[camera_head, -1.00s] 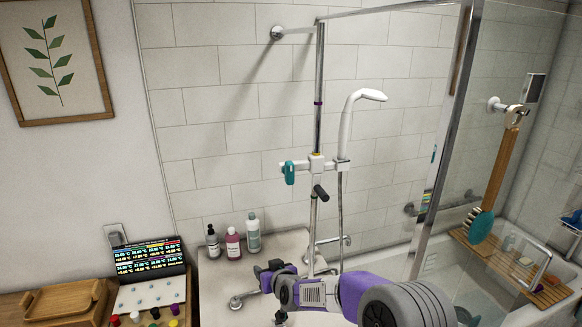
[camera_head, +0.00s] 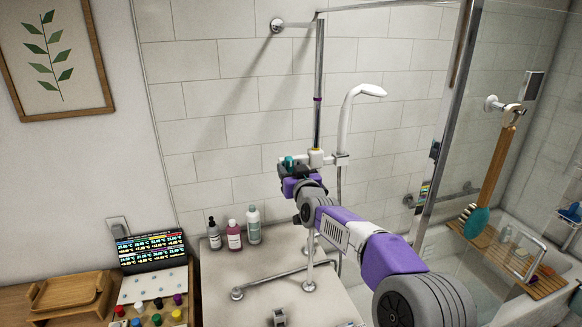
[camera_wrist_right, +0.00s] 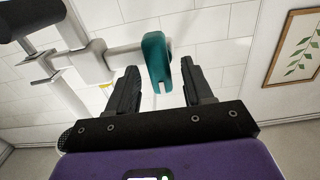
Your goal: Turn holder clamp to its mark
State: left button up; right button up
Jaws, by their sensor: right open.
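The holder clamp (camera_head: 317,158) is a pale block on the vertical shower rail, with a yellow band at its top. A teal forked piece (camera_head: 289,161) sits at the left end of its crossbar and also shows in the right wrist view (camera_wrist_right: 156,62). A purple band (camera_head: 318,99) circles the rail higher up. My right gripper (camera_head: 291,168) is open at the teal piece. In the right wrist view the teal piece shows between the two fingers (camera_wrist_right: 159,66), with gaps at both sides. The clamp's black lever (camera_wrist_right: 31,17) shows there too. My left gripper is not in view.
The white hand shower (camera_head: 352,110) hangs right of the rail. Several bottles (camera_head: 234,236) stand on the ledge below left. A glass panel edge (camera_head: 440,150) rises to the right. A framed picture (camera_wrist_right: 297,48) hangs on the side wall.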

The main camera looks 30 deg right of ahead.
jog(key=shift+w, duration=0.4)
jog(key=shift+c, duration=0.3)
grip_shut()
jog(key=shift+d+f+m+b, duration=0.15)
jog(key=shift+m+b, duration=1.15)
jog(key=shift+b, duration=0.15)
jog(key=m+b, duration=0.1)
jog(key=m, duration=0.4)
jog(key=m+b, duration=0.2)
jog(key=m, duration=0.3)
jog(key=m+b, duration=0.2)
jog(key=m, duration=0.3)
jog(key=shift+s+d+f, duration=0.15)
jog(key=shift+d, duration=0.1)
jog(key=shift+m, duration=0.3)
